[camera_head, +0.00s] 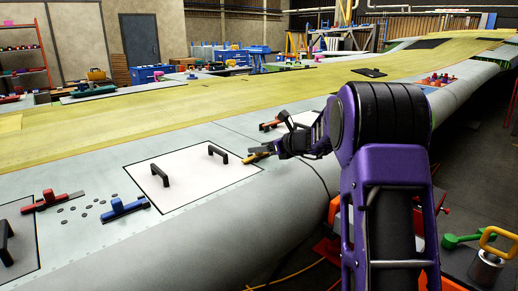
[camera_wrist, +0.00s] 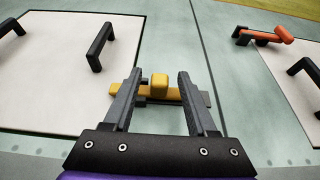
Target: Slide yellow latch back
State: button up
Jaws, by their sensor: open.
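The yellow latch (camera_wrist: 159,88) lies on the grey-green wing surface, between a white panel and the panel seam in the wrist view. It has a flat yellow bar (camera_wrist: 192,99) with an upright yellow knob. In the head view the latch (camera_head: 257,155) shows small at the right edge of the white panel, partly hidden by my gripper. My gripper (camera_wrist: 157,80) is open, with one finger on each side of the knob in the picture. I cannot tell whether a finger touches it. In the head view my gripper (camera_head: 272,148) is at the latch.
The white panel (camera_head: 190,185) has two black handles. A blue latch (camera_head: 124,208) and a red latch (camera_head: 52,201) lie to its left. An orange latch (camera_wrist: 262,36) lies by another white panel (camera_wrist: 285,85) on the right. Bare wing surface lies between the panels.

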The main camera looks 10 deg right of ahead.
jog(key=shift+w+a+f, duration=0.3)
jog(key=shift+w+a, duration=0.05)
jog(key=shift+w, duration=0.2)
grip_shut()
dwell(1.1)
